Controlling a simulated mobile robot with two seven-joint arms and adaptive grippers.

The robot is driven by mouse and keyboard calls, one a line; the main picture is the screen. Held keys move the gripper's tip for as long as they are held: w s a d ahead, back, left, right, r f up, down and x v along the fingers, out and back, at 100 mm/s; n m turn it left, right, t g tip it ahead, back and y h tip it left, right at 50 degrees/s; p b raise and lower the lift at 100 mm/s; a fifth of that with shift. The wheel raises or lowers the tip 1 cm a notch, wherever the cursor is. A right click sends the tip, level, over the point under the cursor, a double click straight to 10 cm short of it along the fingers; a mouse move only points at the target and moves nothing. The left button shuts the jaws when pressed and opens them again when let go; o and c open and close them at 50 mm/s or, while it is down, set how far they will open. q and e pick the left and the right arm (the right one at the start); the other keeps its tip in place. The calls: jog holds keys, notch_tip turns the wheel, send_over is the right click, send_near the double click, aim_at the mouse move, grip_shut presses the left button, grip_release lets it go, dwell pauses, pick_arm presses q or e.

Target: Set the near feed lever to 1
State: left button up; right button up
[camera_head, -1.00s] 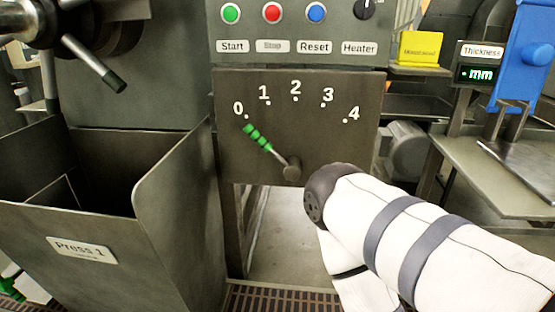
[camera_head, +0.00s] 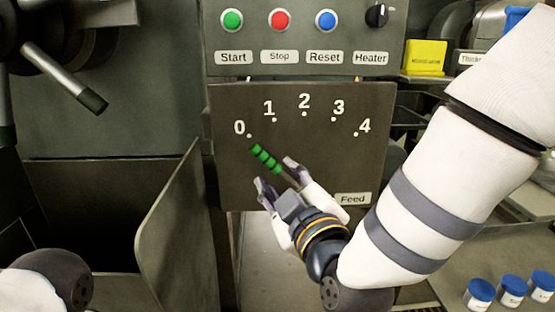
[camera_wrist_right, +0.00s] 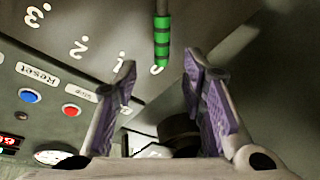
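The feed lever (camera_head: 266,158) has a green grip with dark bands and points up-left at the 0 mark (camera_head: 240,127) on a dark dial panel marked 0 to 4. The 1 mark (camera_head: 268,108) is up and right of the grip's end. My right gripper (camera_head: 276,174) is open just below the green grip, its fingers spread to either side of the lever's line. Its hand hides the lever's pivot. In the right wrist view the green grip (camera_wrist_right: 162,40) shows between and beyond the open fingertips (camera_wrist_right: 159,62); contact cannot be told. My left gripper is not in view.
Above the dial are Start (camera_head: 232,20), Stop (camera_head: 279,19) and Reset (camera_head: 326,20) buttons and a Heater knob (camera_head: 377,14). A metal bin wall (camera_head: 175,230) stands left of the panel. Blue-lidded jars (camera_head: 512,288) sit at lower right.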

aim_at(266, 160)
jog(key=b+x, duration=0.1)
jog(key=x, duration=0.9)
jog(key=shift+w+a+f, duration=0.1)
jog(key=shift+w+f, duration=0.05)
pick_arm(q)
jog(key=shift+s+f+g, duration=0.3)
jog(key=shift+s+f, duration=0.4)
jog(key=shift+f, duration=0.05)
